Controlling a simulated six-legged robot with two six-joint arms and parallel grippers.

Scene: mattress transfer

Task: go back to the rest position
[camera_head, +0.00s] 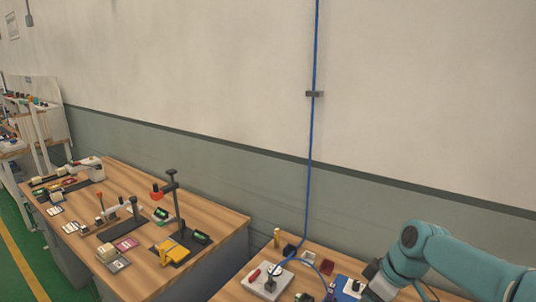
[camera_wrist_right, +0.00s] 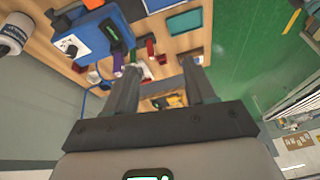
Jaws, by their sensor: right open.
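My teal right arm comes in from the right in the head view, with its right gripper (camera_head: 376,282) low over the near workbench (camera_head: 232,292). In the right wrist view the two dark fingers of the right gripper (camera_wrist_right: 160,66) are spread apart with nothing held between them. Small bench items show beyond the fingertips. My left gripper and left arm are in neither view. No mattress can be made out.
A blue-and-white device (camera_wrist_right: 88,36) and a teal tray (camera_wrist_right: 184,21) are on the bench near the right gripper. A grey box with a red part (camera_head: 266,281) stands left of it. Another workbench (camera_head: 216,213) holds tools and a black stand (camera_head: 178,205). A wall (camera_head: 200,60) rises behind.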

